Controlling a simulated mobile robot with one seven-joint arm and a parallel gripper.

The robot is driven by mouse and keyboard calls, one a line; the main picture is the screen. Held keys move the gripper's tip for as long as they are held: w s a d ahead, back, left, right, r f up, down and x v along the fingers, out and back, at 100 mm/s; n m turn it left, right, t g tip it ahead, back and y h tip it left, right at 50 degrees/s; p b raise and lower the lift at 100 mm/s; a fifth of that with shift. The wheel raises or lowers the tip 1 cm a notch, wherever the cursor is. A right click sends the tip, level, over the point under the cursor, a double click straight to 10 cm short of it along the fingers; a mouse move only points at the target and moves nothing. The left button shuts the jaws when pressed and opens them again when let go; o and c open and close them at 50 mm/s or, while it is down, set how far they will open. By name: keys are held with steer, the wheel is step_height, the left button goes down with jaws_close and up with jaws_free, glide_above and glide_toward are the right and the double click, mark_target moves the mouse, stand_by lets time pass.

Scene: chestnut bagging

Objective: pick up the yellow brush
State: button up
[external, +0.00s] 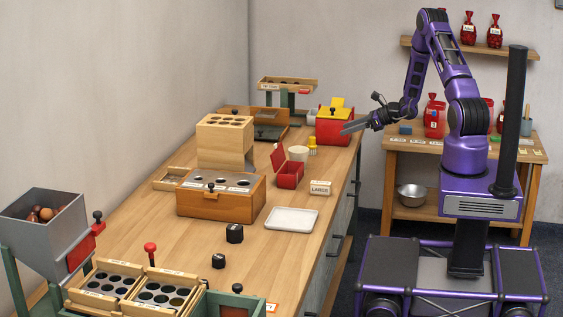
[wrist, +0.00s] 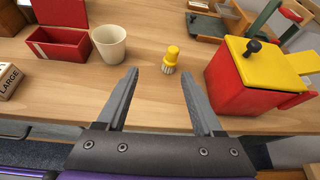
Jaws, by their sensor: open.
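The yellow brush (wrist: 172,57) stands upright on the wooden bench, yellow handle up and pale bristles down. It also shows in the external view (external: 312,146), small, beside the red box. My gripper (wrist: 159,82) is open and empty. In the wrist view its two fingers point toward the bench, and the brush lies just beyond the fingertips, between their lines. In the external view my gripper (external: 346,129) reaches in over the right edge of the bench from the right, near the red box.
A red box with a yellow lid and black knob (wrist: 243,75) stands right of the brush. A cream cup (wrist: 109,43) and an open red box (wrist: 58,43) stand left. A LARGE block (external: 320,188) and white tray (external: 292,219) lie nearer. Bench around the brush is clear.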

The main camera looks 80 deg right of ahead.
steer(key=s+d+m+h, duration=0.1)
steer(key=s+d+m, duration=0.1)
glide_toward(312, 144)
steer(key=w, duration=0.1)
steer(key=w+d, duration=0.1)
steer(key=w, duration=0.1)
steer(key=w+d+f, duration=0.1)
steer(key=shift+w+b, duration=0.3)
steer(key=shift+b, duration=0.05)
steer(key=x, duration=0.4)
steer(key=shift+a+f, duration=0.1)
steer(key=shift+f, duration=0.15)
steer(key=shift+w+f, duration=0.2)
steer(key=shift+w, duration=0.35)
jaws_close()
